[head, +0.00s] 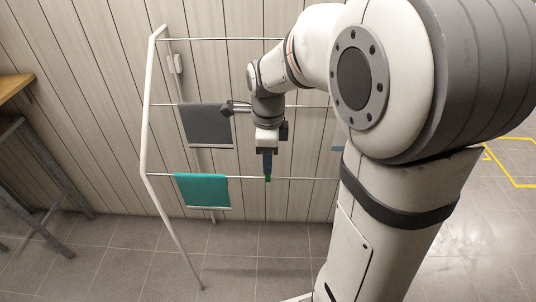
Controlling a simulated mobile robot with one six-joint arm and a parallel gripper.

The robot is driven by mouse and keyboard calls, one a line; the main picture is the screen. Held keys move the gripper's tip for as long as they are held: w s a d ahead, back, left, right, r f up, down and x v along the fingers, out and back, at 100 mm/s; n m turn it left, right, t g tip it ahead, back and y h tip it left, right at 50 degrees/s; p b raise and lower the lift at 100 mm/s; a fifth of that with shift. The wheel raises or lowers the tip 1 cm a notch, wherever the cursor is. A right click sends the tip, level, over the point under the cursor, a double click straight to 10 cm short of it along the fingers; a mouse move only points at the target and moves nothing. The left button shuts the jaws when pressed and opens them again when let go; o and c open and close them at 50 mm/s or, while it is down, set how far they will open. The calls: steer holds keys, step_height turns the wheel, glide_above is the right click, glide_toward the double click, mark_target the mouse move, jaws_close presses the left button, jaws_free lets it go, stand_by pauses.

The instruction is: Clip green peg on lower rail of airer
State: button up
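The white airer (147,125) stands against the panelled wall. Its lower rail (305,178) runs level, with a teal cloth (204,190) hanging over it at the left. My gripper (267,172) points straight down at the lower rail, right of the teal cloth. Its narrow fingers are close together, with the small green peg (267,179) at their tips. The peg overlaps the rail in this view; I cannot tell whether it grips the rail or is just in front of it. My arm hides the right part of the airer.
A dark grey cloth (207,125) hangs on the middle rail (165,104), left of my wrist. A wooden-topped bench (14,88) stands at far left. Tiled floor (255,245) in front is clear.

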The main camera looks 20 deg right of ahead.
steer(key=shift+o, duration=1.2)
steer(key=shift+r, duration=0.15)
step_height(320, 180, up, 8)
steer(key=shift+f, duration=0.2)
steer(key=s+f+n+t+p, duration=0.1)
steer(key=s+f+n+t, duration=0.1)
steer(key=s+n, duration=1.2)
steer(key=shift+d+f+n+t+p, duration=0.3)
steer(key=shift+f+n, duration=0.5)
steer(key=shift+n, duration=3)
